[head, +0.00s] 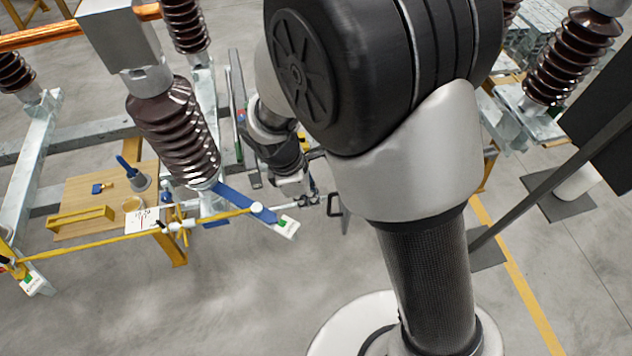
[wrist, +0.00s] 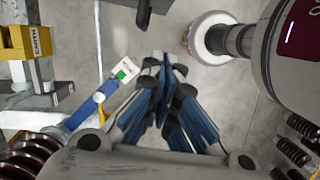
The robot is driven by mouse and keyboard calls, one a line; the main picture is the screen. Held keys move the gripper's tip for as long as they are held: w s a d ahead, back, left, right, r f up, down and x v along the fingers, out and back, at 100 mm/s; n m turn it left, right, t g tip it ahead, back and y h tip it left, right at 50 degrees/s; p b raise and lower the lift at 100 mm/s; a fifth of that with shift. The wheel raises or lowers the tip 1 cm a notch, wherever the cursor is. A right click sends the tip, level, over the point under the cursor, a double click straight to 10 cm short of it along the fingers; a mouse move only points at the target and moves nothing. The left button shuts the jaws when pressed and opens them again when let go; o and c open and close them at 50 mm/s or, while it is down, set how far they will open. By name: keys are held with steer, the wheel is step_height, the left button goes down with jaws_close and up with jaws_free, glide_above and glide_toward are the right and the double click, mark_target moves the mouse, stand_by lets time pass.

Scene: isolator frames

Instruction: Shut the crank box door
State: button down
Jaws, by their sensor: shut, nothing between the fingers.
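I cannot make out the crank box or its door for certain in either view. A small dark, handle-like part with a thin grey panel (head: 343,212) shows just right of my gripper in the head view, partly hidden by my arm. My gripper (head: 308,198) is small there, beside the end of a blue bar. In the wrist view my gripper (wrist: 165,62) has its blue-padded fingers brought together at the tips, with nothing between them. The tips point over bare floor.
A blue bar (head: 240,200) with a white, green-marked end lies close to my gripper. It also shows in the wrist view (wrist: 80,103). A yellow rod (head: 100,240), brown ribbed insulators (head: 172,130) and a wooden bench (head: 85,190) stand left. Grey floor (head: 200,300) is clear in front.

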steer(key=d+f, duration=0.5)
steer(key=f, duration=0.2)
steer(key=shift+w+d+b, duration=0.3)
steer(key=shift+d, duration=0.1)
steer(key=shift+d+f, duration=0.1)
